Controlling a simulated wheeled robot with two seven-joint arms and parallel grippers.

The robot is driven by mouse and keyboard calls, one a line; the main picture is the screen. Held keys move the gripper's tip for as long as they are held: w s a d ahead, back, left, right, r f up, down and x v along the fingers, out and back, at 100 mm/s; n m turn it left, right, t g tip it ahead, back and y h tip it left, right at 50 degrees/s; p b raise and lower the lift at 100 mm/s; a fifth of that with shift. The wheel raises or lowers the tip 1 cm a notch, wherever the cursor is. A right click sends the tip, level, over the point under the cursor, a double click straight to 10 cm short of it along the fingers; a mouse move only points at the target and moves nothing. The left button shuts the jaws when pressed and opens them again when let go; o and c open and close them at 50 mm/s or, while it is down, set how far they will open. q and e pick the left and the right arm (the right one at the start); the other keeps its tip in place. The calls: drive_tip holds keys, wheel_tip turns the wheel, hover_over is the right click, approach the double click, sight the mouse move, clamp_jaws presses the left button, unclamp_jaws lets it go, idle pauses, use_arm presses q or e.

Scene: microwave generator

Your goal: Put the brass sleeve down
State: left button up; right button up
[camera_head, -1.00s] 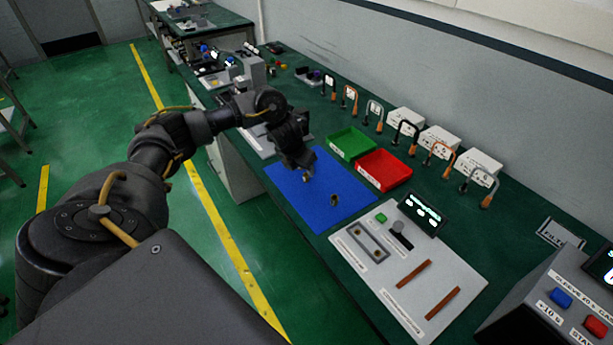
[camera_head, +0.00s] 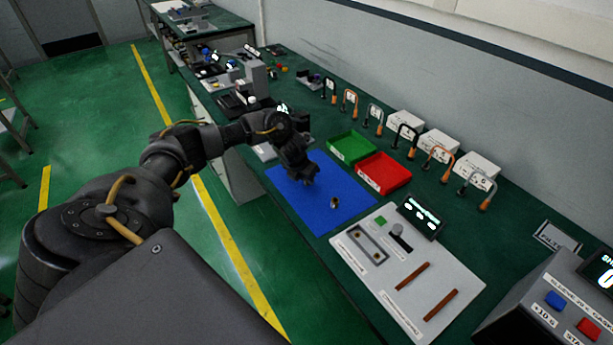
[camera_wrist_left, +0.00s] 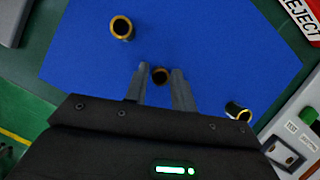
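A second sleeve (camera_wrist_left: 238,112) lies on the mat to the right, also in the head view (camera_head: 334,202). A third sleeve (camera_wrist_left: 122,27) is on the mat at the upper left. My right gripper is out of view.
A green tray (camera_head: 352,137) and a red tray (camera_head: 407,182) stand along the mat's wall side. A light grey panel (camera_head: 375,285) with a slotted plate and two brown bars is at the mat's right. Free mat lies between the sleeves.

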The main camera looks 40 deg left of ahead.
use_arm(q)
clamp_jaws()
drive_tip(key=shift+r, duration=0.1)
drive_tip(key=shift+w+r+b, duration=0.1)
drive_tip(key=shift+r+b, duration=0.4)
drive_tip(key=shift+r, duration=0.05)
drive_tip(key=shift+r+b, duration=0.45)
drive_tip(key=shift+r, duration=0.3)
drive_tip(key=s+r, duration=1)
drive_tip(key=s, duration=0.4)
drive_tip(key=shift+d+p, duration=0.25)
drive_tip(key=shift+p, duration=0.1)
